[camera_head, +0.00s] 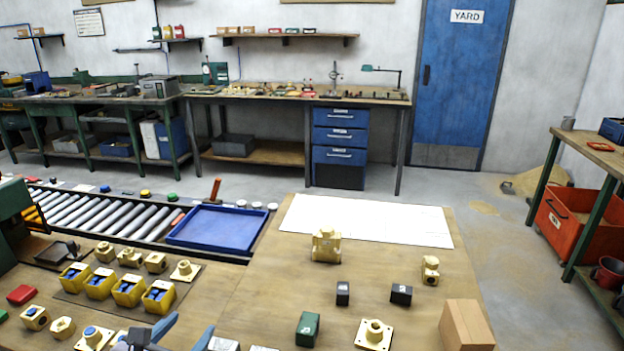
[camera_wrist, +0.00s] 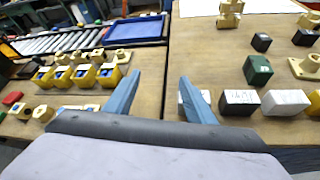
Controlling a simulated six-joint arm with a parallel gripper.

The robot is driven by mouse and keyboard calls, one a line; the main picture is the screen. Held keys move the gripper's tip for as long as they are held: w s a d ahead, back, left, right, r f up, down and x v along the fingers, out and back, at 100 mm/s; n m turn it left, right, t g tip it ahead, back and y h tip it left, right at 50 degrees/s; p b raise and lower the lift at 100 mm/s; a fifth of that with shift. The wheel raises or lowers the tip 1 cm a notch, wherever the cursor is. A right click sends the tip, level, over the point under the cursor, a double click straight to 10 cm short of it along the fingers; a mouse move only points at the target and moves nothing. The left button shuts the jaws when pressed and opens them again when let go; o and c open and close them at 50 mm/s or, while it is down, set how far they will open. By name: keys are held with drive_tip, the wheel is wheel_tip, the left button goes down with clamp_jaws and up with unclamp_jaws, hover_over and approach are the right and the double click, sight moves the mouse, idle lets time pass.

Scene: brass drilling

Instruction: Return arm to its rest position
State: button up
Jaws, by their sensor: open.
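My gripper (camera_head: 183,335) shows at the bottom edge of the head view, with two blue fingers apart and nothing between them. In the wrist view the gripper (camera_wrist: 155,92) is also open and empty, its fingers pointing over the wooden table (camera_wrist: 150,60). The rest of my arm is mostly outside the head view. No part is held.
Yellow bins (camera_head: 128,290) and brass parts stand left of the gripper. A green block (camera_head: 307,329), black blocks (camera_head: 401,294), a flanged brass part (camera_head: 373,334) and a cardboard box (camera_head: 466,325) stand right. A blue tray (camera_head: 217,228) lies beyond, beside a white sheet (camera_head: 368,220).

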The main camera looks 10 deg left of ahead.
drive_tip(key=w+d+r+m+g+h+p, duration=0.1)
drive_tip(key=w+d+m+g+h+p, duration=0.2)
drive_tip(key=d, duration=0.5)
drive_tip(key=w+d+r+m+h+p, duration=0.1)
drive_tip(key=w+d+m+h+p, duration=0.2)
drive_tip(key=d, duration=0.6)
drive_tip(key=d+r+m+g+p, duration=0.3)
drive_tip(key=d+m+g+p, duration=0.3)
drive_tip(key=d+m, duration=0.7)
drive_tip(key=s+d+r+m+g+y+p, duration=0.2)
drive_tip(key=s+d+r+m+p, duration=0.1)
drive_tip(key=s+d+m+p, duration=0.3)
drive_tip(key=s+d+r+m+g+y+p, duration=0.1)
drive_tip(key=s+d+r+m+y+p, duration=0.1)
drive_tip(key=s+d+r+m+p, duration=0.2)
drive_tip(key=s+d+m+p, duration=0.3)
drive_tip(key=s+d+m, duration=0.1)
drive_tip(key=d+m, duration=0.1)
drive_tip(key=shift+d+r+g, duration=0.2)
drive_tip(key=shift+d+g, duration=0.2)
drive_tip(key=shift+d, duration=0.35)
